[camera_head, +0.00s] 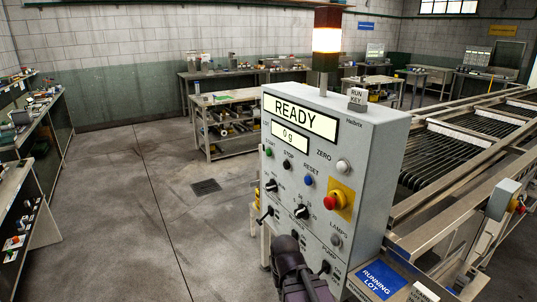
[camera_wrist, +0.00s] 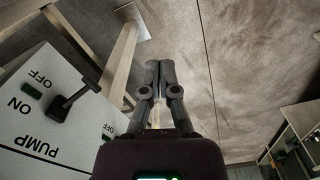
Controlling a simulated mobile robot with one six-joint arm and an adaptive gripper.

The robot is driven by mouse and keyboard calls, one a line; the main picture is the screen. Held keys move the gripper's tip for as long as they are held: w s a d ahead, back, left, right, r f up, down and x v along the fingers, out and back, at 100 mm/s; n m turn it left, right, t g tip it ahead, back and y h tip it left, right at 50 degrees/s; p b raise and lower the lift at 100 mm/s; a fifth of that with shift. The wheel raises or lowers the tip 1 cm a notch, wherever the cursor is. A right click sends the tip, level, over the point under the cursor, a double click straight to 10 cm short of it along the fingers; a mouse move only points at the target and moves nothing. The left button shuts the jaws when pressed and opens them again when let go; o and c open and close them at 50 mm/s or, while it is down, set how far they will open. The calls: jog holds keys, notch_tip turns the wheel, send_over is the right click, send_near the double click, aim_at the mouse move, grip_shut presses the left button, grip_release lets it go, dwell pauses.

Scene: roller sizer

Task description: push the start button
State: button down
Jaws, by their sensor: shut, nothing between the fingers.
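The green start button (camera_head: 268,152) is at the upper left of the grey control box's front panel (camera_head: 322,232), below the display (camera_head: 305,118) that reads READY. The black stop button (camera_head: 287,165) and blue reset button (camera_head: 308,180) sit to its right. My gripper (camera_wrist: 160,68) is shut and empty in the wrist view, over bare floor. In the head view, the dark end of my arm is low in front of the panel, well below the start button. The wrist view shows the panel's PUMP switch (camera_wrist: 73,100) at left, not the start button.
A red emergency knob (camera_head: 334,201) on a yellow plate and dark rotary knobs (camera_head: 301,211) stick out of the panel. A lit signal lamp (camera_head: 327,38) stands on top. The roller machine (camera_head: 452,150) is behind right. Floor (camera_head: 150,215) left of the box is clear.

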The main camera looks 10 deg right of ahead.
aim_at(269, 153)
jog(key=w+d+r+t+h+p, duration=0.25)
jog(key=w+r+h, duration=0.2)
jog(key=w, duration=0.75)
jog(key=w+d+r+t+h+p, duration=0.1)
jog(key=w+r+t+h, duration=0.4)
jog(key=w, duration=0.8)
jog(key=w+a+r+n+t+y+p, duration=0.1)
jog(key=w+a+r+n+t, duration=0.1)
jog(key=w+a+r+t, duration=0.2)
jog(key=w+a+r+n+t+y+p, duration=0.1)
jog(key=w+a+r+t, duration=0.3)
jog(key=w+r, duration=0.6)
jog(key=w+a+n+p, duration=0.1)
jog(key=w, duration=0.3)
jog(key=shift+a+r+n, duration=0.25)
jog(key=shift+a+n, duration=0.05)
jog(key=shift+a, duration=0.05)
jog(key=shift+d, duration=0.15)
jog(key=w+d, duration=0.2)
jog(key=d, duration=0.6)
jog(key=shift+w, duration=0.4)
